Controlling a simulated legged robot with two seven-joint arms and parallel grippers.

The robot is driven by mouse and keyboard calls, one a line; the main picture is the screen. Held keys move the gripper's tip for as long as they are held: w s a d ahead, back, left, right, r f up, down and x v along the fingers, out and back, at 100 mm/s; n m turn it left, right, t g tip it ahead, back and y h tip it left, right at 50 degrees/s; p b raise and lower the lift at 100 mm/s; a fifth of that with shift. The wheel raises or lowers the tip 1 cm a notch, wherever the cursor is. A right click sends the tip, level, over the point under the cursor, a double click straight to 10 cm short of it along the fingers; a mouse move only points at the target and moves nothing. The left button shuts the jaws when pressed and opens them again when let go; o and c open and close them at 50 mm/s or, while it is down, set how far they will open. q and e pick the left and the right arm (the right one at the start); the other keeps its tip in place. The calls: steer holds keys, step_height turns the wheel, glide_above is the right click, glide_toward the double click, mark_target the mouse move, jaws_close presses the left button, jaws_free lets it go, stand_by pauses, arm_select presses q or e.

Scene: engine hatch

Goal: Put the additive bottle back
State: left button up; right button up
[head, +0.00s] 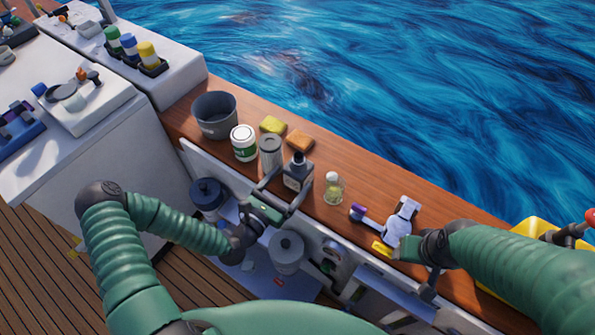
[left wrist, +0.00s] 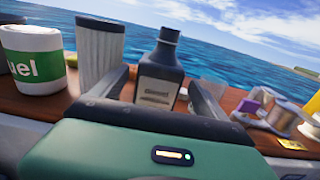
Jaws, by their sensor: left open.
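The additive bottle, dark with a grey label (head: 298,172), stands upright on the wooden ledge (head: 360,190). It also shows in the left wrist view (left wrist: 160,75), between and beyond the two fingers. My left gripper (head: 285,188) is open, its fingers spread on the near side of the bottle. Whether either finger touches it I cannot tell.
Close left of the bottle stand a grey ribbed cylinder (head: 271,155), a white-green fuel tub (head: 244,143) and a dark bucket (head: 215,115). A small clear jar (head: 333,188) stands to the right. Yellow (head: 273,125) and orange (head: 300,140) sponges lie behind. The open hatch lies below.

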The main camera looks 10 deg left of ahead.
arm_select(q)
steer(key=s+a+f+m+g+y, duration=0.1)
steer(key=s+a+f+m+g, duration=0.3)
steer(key=m, duration=0.5)
steer(key=s+a+f+m+g+y, duration=0.1)
steer(key=s+a+f+m+g, duration=0.1)
steer(key=s+f+m+g, duration=0.55)
steer(key=s+r+m+g+y, duration=0.1)
steer(key=s+r+m+y, duration=0.1)
steer(key=r+m, duration=0.5)
steer(key=s+r+m+g+y, duration=0.1)
steer(key=s+r+m, duration=0.3)
steer(key=r+m, duration=0.4)
step_height(320, 180, up, 2)
steer(key=shift+a+r+y, duration=0.1)
steer(key=shift+a+y, duration=0.2)
steer(key=shift+y, duration=0.6)
steer(key=shift+w+g, duration=0.1)
steer(key=shift+g, duration=0.15)
